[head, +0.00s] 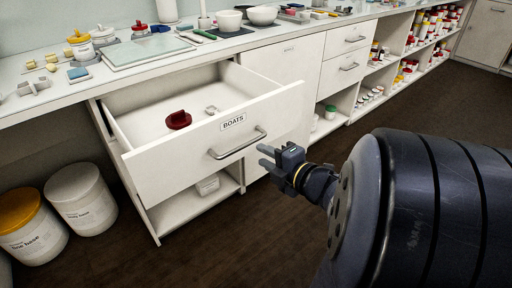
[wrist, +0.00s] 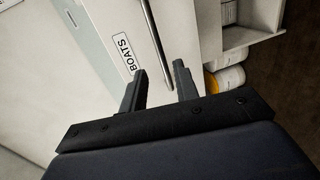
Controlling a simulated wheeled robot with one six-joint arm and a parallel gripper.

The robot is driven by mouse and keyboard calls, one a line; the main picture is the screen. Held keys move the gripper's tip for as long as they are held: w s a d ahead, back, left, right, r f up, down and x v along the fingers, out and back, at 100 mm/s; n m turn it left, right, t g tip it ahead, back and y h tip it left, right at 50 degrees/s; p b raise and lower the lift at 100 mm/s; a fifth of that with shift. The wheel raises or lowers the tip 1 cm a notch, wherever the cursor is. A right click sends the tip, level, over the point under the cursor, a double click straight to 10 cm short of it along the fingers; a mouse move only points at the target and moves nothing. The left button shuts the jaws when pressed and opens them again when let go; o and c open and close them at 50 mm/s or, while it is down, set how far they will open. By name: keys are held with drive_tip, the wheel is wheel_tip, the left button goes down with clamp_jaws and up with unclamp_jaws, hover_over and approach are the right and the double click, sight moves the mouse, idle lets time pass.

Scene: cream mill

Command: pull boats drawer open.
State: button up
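The boats drawer (head: 190,160) stands pulled out from the white cabinet, its label reading BOATS (head: 233,121). A red round object (head: 178,120) and a small pale item (head: 211,109) lie inside it. Its metal bar handle (head: 238,147) is on the front face, and the handle also shows in the wrist view (wrist: 156,30). My gripper (head: 266,155) is just right of the handle in the head view. In the wrist view, my gripper (wrist: 160,80) has its two fingers apart with nothing between them, and the handle's near end lies just beyond the fingertips.
The counter (head: 60,102) above carries jars, bowls and a glass board (head: 147,52). Two tubs, one yellow-lidded (head: 30,235) and one white-lidded (head: 82,205), stand on the floor at left. An open shelf (head: 195,208) is below the drawer. Dark floor (head: 215,250) in front is clear.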

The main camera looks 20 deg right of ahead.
sight(246, 145)
drive_tip(key=shift+v, duration=0.85)
drive_tip(key=b+x, duration=0.3)
drive_tip(key=x, duration=0.8)
drive_tip(key=shift+r, duration=0.1)
drive_tip(key=shift+r, duration=0.1)
